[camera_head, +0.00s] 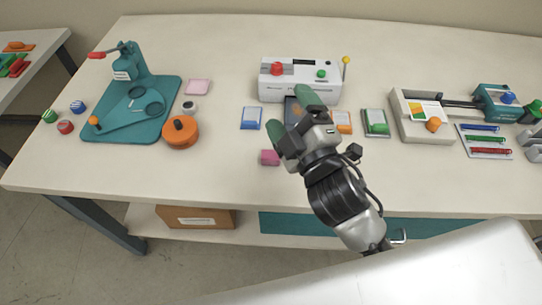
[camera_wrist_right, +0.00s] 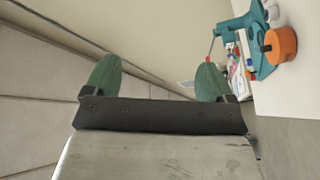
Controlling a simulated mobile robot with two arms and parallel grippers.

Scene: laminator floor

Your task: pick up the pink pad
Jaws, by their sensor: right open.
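A pale pink square pad (camera_head: 198,87) lies flat on the table, right of the teal press. My left gripper is not in view.
The teal press (camera_head: 158,85), the orange round pot (camera_head: 180,132) and a small white-rimmed roll (camera_head: 189,108) stand near the pale pad. The white machine (camera_head: 290,91) is behind my gripper. A blue pad (camera_head: 251,118) lies left of it. The table's front left is clear.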

